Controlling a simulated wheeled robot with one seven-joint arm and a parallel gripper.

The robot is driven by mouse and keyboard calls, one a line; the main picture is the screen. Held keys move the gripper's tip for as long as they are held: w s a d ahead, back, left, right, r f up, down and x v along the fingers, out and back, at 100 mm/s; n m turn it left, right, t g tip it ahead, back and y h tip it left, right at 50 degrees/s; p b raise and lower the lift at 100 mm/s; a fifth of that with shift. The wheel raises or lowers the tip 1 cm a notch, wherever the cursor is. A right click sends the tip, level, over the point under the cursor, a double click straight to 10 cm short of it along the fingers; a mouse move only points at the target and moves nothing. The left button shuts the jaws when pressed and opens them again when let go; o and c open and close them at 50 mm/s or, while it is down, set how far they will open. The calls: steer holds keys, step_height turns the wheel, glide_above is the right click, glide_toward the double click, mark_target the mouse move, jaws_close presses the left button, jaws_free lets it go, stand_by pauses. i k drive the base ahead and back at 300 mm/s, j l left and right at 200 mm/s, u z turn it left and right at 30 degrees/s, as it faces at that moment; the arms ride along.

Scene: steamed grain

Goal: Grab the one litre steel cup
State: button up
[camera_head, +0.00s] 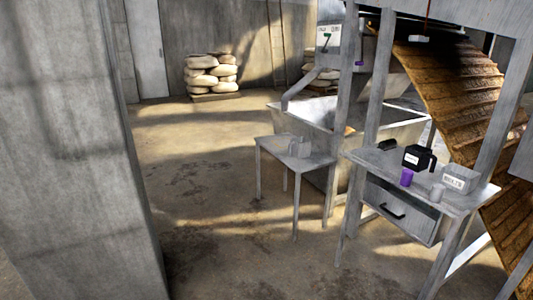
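My gripper is not in view. A smaller grey cylinder (437,192), perhaps another cup, stands on the metal desk (462,200) at the right. No size marking can be read on either, so I cannot tell for sure which holds one litre.
The desk also holds a purple cup (406,177), a black labelled jug (418,158), a grey labelled box (459,179) and a dark object (387,145). Its drawer (400,212) is shut. A concrete pillar (70,150) blocks the left. The floor between (200,200) is clear.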

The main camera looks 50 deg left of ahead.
mark_target(299, 148)
steer(key=u, duration=1.75)
steer(key=i+j+z, duration=0.2)
steer(key=i+j, duration=0.75)
steer(key=i+j+z, duration=0.2)
steer(key=i+j, duration=0.9)
